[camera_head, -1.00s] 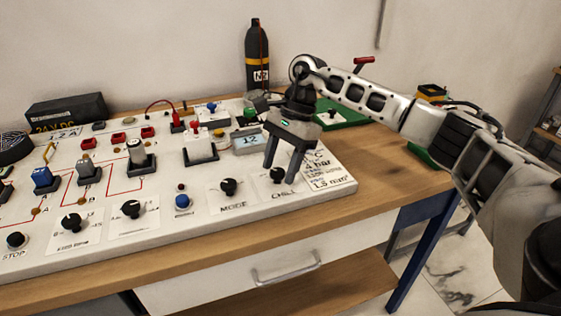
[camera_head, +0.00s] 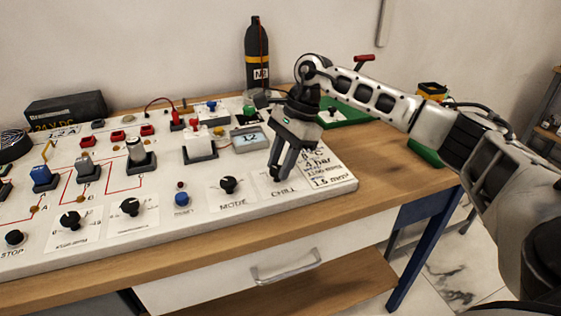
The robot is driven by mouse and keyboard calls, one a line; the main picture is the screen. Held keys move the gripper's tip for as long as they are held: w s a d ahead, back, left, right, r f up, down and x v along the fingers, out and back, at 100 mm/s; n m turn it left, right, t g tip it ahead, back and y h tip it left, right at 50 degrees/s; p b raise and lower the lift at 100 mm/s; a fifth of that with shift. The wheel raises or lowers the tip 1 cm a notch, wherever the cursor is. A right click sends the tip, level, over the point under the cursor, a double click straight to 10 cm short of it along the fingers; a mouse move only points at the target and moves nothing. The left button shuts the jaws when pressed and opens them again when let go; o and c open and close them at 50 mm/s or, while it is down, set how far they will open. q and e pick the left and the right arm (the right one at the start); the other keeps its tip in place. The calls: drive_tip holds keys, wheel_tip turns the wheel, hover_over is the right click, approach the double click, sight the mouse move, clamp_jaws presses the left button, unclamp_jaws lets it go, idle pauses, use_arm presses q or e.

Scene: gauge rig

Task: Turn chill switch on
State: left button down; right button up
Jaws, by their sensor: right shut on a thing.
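The chill switch is a black knob (camera_head: 279,174) on the white panel (camera_head: 340,183), just above the printed word CHILL. My right gripper (camera_head: 279,172) is down at the panel with its fingers shut on the knob. The fingers hide most of the knob, so I cannot tell which way its pointer faces. My left gripper is not in view.
The MODE knob (camera_head: 229,185) sits left of the chill switch, with a blue button (camera_head: 182,198) further left. A small display (camera_head: 250,139) is behind the gripper. A black bottle (camera_head: 257,60) stands at the back. Bare wooden table (camera_head: 385,160) lies to the right.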

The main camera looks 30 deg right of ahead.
drive_tip(key=m+t+b, duration=0.1)
drive_tip(key=m+t, duration=0.1)
drive_tip(key=m, duration=0.3)
drive_tip(key=shift+s, duration=0.2)
drive_tip(key=m+t+h+b, duration=0.1)
drive_tip(key=m, duration=0.2)
drive_tip(key=shift+a+m, duration=0.1)
drive_tip(key=shift+m, duration=0.3)
drive_tip(key=shift+s+m+t+h+b, duration=0.1)
drive_tip(key=shift+m+t+h+b, duration=0.3)
drive_tip(key=shift+m, duration=0.7)
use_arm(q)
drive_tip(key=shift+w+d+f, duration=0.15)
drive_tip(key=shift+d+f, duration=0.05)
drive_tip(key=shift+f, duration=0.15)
use_arm(e)
drive_tip(key=shift+r+m, duration=0.1)
drive_tip(key=shift+m, duration=0.3)
drive_tip(key=o, duration=1)
drive_tip(key=shift+a, duration=0.1)
drive_tip(key=shift+c, duration=0.2)
